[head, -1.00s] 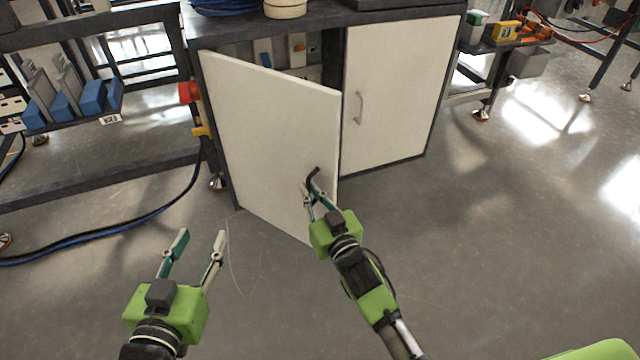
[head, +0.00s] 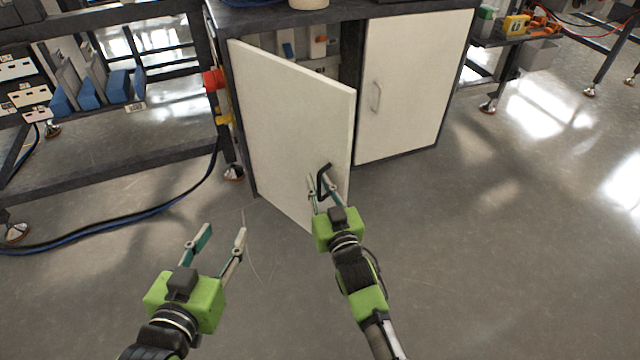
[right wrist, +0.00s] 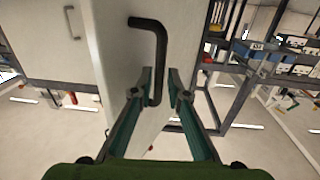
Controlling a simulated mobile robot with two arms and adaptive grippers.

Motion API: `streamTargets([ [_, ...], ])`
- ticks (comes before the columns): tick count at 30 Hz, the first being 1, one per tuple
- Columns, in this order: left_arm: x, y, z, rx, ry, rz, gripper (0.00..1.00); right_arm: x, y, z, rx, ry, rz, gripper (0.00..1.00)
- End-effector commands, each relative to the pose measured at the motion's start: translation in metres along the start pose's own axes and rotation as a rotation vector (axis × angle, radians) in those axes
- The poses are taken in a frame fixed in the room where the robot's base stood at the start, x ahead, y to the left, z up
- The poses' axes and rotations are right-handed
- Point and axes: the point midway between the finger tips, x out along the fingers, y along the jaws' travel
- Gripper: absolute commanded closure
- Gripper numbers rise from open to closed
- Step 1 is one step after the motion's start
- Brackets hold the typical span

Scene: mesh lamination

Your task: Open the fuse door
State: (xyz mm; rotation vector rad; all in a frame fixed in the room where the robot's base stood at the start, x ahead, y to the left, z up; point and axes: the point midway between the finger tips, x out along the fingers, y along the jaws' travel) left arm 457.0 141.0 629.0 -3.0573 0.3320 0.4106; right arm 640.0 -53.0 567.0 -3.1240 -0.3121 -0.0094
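The fuse door (head: 285,115) is the left white door of the cabinet. It stands partly open, swung out towards me, with fuse parts showing in the gap behind it. Its dark handle (head: 323,181) is near the lower free edge; it also shows in the right wrist view (right wrist: 159,60). My right gripper (head: 318,190) is at the handle, and in the right wrist view its fingertips (right wrist: 160,88) stand on both sides of the handle's lower part. I cannot tell whether they press on it. My left gripper (head: 220,240) is open and empty, low in front of the door.
The right cabinet door (head: 415,85) is shut, with a pale handle (head: 375,97). A red switch (head: 213,80) sits on the cabinet's left side. A rack with blue bins (head: 118,87) stands at left. A cable (head: 150,222) lies on the floor. Floor at right is clear.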

Motion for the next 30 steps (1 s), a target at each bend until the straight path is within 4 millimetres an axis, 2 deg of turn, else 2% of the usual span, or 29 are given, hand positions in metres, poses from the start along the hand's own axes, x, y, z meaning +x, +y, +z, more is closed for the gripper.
streamTargets([
  [10, 0.000, 0.001, 0.002, -0.001, -0.004, 0.002, 0.60, -0.001, 0.001, 0.002, 0.002, -0.004, 0.002, 0.76],
  [14, 0.000, 0.001, 0.002, -0.001, -0.004, 0.002, 0.60, -0.009, 0.001, 0.003, 0.002, -0.005, 0.003, 0.76],
  [17, 0.000, 0.001, 0.001, 0.000, -0.003, 0.002, 0.60, -0.024, 0.001, 0.003, 0.002, -0.006, 0.003, 0.76],
  [24, 0.000, 0.001, 0.001, 0.000, -0.002, 0.001, 0.60, -0.074, 0.000, 0.003, 0.002, -0.007, 0.001, 0.76],
  [30, 0.000, 0.000, 0.001, 0.000, -0.001, 0.001, 0.60, -0.105, 0.000, 0.002, 0.002, -0.005, 0.000, 0.76],
])
